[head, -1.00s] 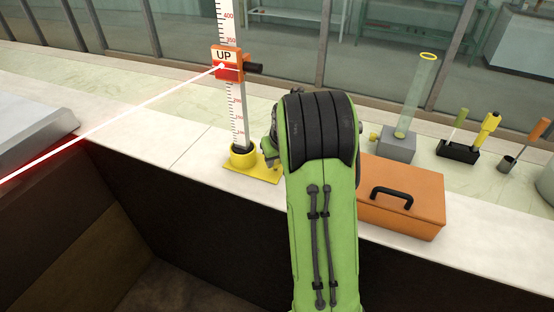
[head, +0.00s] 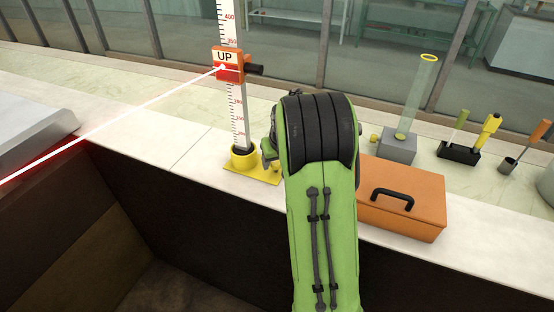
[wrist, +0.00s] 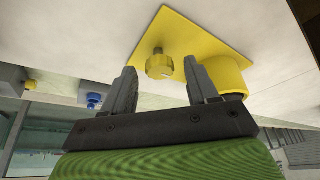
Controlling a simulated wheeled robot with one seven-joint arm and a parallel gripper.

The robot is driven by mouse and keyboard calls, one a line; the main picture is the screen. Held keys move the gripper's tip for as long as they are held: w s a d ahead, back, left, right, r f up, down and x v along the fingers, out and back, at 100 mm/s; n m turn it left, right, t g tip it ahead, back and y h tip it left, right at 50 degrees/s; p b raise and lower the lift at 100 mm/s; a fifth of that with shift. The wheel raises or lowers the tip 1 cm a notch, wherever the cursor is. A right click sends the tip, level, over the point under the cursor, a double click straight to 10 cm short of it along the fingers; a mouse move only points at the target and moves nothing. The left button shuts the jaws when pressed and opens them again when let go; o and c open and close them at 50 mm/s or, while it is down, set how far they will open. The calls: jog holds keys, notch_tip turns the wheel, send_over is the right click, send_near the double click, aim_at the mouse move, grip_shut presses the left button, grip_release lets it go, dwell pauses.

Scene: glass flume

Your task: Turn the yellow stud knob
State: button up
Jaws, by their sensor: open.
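The yellow stud knob (wrist: 160,66) stands on a short stem on the yellow base plate (wrist: 190,32) in the wrist view. My gripper (wrist: 160,68) is open, with one finger on each side of the knob in that picture. Its fingers appear apart from the knob; I cannot tell how far the knob reaches between them. In the head view the yellow plate (head: 243,174) lies on the pale ledge, under a yellow collar (head: 243,157) with an upright scale (head: 238,110). My arm hides most of the gripper there.
An orange slider marked UP (head: 228,66) with a red beam sits on the scale. An orange toolbox (head: 405,215) stands right of my arm. A clear cylinder (head: 416,95) on a grey block and a tool holder (head: 458,153) stand behind. A blue knob (wrist: 93,100) shows in the wrist view.

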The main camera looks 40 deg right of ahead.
jog(key=p+v, duration=0.2)
jog(key=v, duration=1.3)
jog(key=shift+r+p, duration=0.4)
jog(key=shift+s+a, duration=0.1)
jog(key=s+a+r+n+y, duration=0.1)
jog(key=s+a+r, duration=0.1)
jog(key=s+a, duration=0.4)
jog(key=s+a+r+n, duration=0.1)
jog(key=s+a, duration=0.3)
jog(key=a, duration=0.4)
jog(key=s+a+f, duration=0.1)
jog(key=s+a, duration=0.2)
jog(key=s, duration=0.2)
jog(key=s+a+f+n+t, duration=0.1)
jog(key=s+a+f, duration=0.1)
jog(key=s, duration=0.3)
jog(key=shift+a+f+n, duration=0.25)
jog(key=shift+a+n, duration=0.05)
jog(key=shift+a, duration=0.05)
